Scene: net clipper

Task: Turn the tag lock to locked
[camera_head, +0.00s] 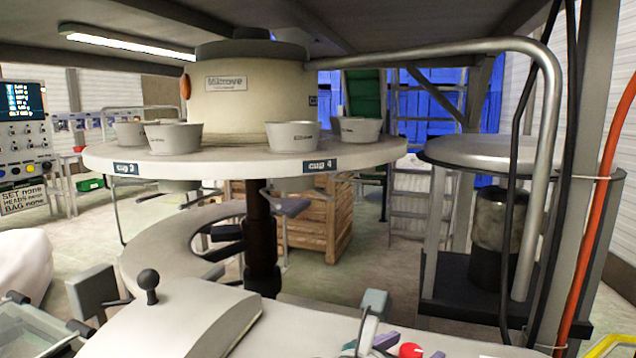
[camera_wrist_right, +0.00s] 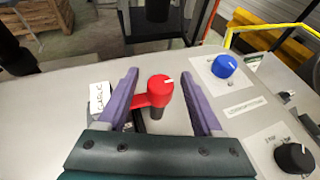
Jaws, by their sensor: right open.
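A red knob (camera_wrist_right: 160,89) with a short red arm to its left stands on a grey panel (camera_wrist_right: 75,86) in the right wrist view. A white line marks its top. The red knob (camera_head: 411,350) also shows at the bottom of the head view. My left gripper is not in view.
A blue knob (camera_wrist_right: 224,66) and a black knob (camera_wrist_right: 294,157) stand right of the red one. A round table with several cups (camera_head: 292,136) fills the middle of the head view. A black ball-topped lever (camera_head: 148,280) rises at the lower left.

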